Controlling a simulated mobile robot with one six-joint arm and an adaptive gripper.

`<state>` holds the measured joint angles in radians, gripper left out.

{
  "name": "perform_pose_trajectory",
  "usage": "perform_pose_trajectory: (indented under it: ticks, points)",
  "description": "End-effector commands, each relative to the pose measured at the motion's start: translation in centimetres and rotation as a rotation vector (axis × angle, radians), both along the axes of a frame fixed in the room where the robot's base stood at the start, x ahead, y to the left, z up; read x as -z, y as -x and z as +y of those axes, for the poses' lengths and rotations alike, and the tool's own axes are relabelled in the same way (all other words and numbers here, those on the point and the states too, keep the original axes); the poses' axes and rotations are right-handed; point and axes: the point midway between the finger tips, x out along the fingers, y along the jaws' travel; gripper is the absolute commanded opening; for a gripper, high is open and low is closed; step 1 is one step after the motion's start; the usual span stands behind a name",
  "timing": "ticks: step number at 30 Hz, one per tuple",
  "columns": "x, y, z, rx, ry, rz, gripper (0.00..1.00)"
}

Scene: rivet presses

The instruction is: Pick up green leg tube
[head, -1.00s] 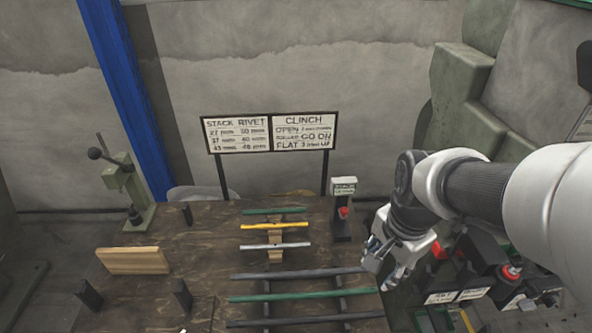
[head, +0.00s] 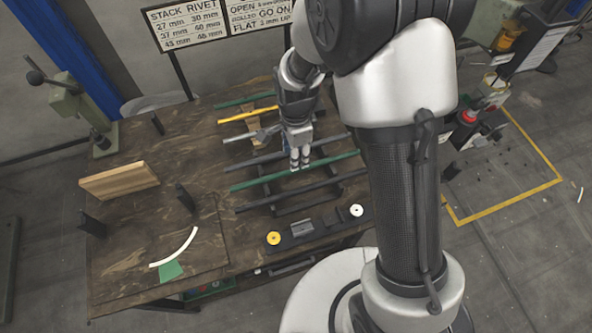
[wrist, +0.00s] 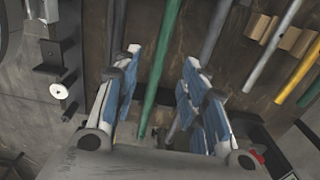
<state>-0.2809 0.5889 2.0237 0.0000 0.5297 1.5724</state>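A long green tube (head: 250,182) lies between dark tubes across the rack on the wooden bench. In the wrist view this green tube (wrist: 168,45) runs lengthwise between my two blue-padded fingers, with a gap on either side. My gripper (head: 300,165) is open at this tube, fingers pointing down; it also shows in the wrist view (wrist: 162,62). Whether the fingertips reach below the tube is unclear. A second, shorter green tube (head: 236,101) lies at the back of the bench, partly hidden by my arm.
Dark tubes (head: 262,205) lie close on both sides. A yellow tube (head: 245,115) and a silver tube (head: 235,137) lie behind. A wooden block (head: 118,180), black posts and a white curved strip (head: 180,250) are on the left. A sign (head: 186,22) stands behind.

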Motion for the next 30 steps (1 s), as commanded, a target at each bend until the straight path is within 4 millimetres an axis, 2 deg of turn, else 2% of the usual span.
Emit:
perform_pose_trajectory:
  ticks: [1, 3, 11, 19, 27, 30]
  points:
    - [1.0, 0.0, 0.0, 0.000, 0.001, 0.002, 0.39]
    - [1.7, 0.0, 0.0, 0.000, 0.000, 0.001, 0.39]
    - [3.1, 0.0, 0.0, -0.001, 0.000, 0.001, 0.39]
    - [7.0, -0.1, 0.1, -0.001, 0.000, 0.001, 0.39]
    - [7.3, -0.1, 0.1, -0.001, 0.000, -0.001, 0.39]
    - [7.2, -0.1, 0.1, -0.001, 0.000, -0.001, 0.32]
